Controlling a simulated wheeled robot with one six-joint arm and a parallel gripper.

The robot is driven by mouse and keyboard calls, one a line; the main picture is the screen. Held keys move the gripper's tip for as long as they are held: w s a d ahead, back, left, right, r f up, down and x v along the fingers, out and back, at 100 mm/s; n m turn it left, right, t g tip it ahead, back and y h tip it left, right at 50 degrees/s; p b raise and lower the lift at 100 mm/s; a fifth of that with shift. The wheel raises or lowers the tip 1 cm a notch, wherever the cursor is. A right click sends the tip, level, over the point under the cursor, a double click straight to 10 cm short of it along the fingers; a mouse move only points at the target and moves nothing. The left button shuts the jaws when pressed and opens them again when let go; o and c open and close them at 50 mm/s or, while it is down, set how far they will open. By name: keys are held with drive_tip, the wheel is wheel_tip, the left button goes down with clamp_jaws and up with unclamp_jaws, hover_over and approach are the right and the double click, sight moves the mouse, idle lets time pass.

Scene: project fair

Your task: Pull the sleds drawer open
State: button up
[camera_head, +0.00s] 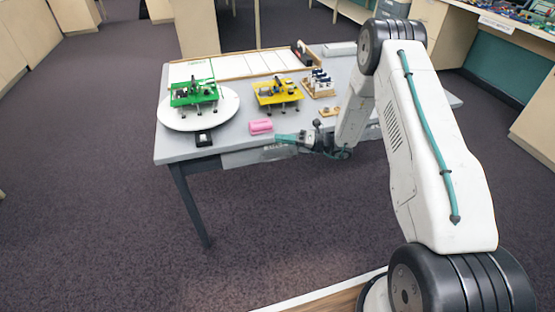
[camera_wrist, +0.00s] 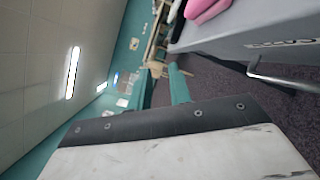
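The grey drawer front (camera_head: 240,158) hangs under the front edge of the grey table, partly hidden by my gripper and arm. In the wrist view the drawer front (camera_wrist: 225,42) runs along the upper right, with blurred dark lettering (camera_wrist: 283,43). A metal bar handle (camera_wrist: 285,82) stands out from it. My gripper (camera_head: 277,138) is at the table's front edge, by the drawer. In the wrist view its two teal fingers (camera_wrist: 160,72) are apart with nothing between them. The handle is to the right of the fingers, apart from them. The drawer looks closed.
On the grey table (camera_head: 220,143) are a pink block (camera_head: 261,126), a green model (camera_head: 193,93) on a white disc (camera_head: 232,103), a yellow model (camera_head: 277,92) and a black device (camera_head: 203,138). Dark carpet (camera_head: 120,220) in front of the table is clear.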

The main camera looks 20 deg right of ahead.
sight(278, 159)
drive_tip(key=d+f+m+t+h, duration=0.25)
drive_tip(key=f+m, duration=0.25)
drive_tip(key=f, duration=0.3)
drive_tip(key=d+f+m+t+h, duration=0.1)
drive_tip(key=d+f+m+t, duration=0.25)
drive_tip(key=f, duration=0.35)
drive_tip(key=shift+m, duration=0.45)
drive_tip(key=x, duration=0.8)
drive_tip(key=shift+a+f, duration=0.25)
drive_tip(key=shift+f, duration=0.1)
clamp_jaws()
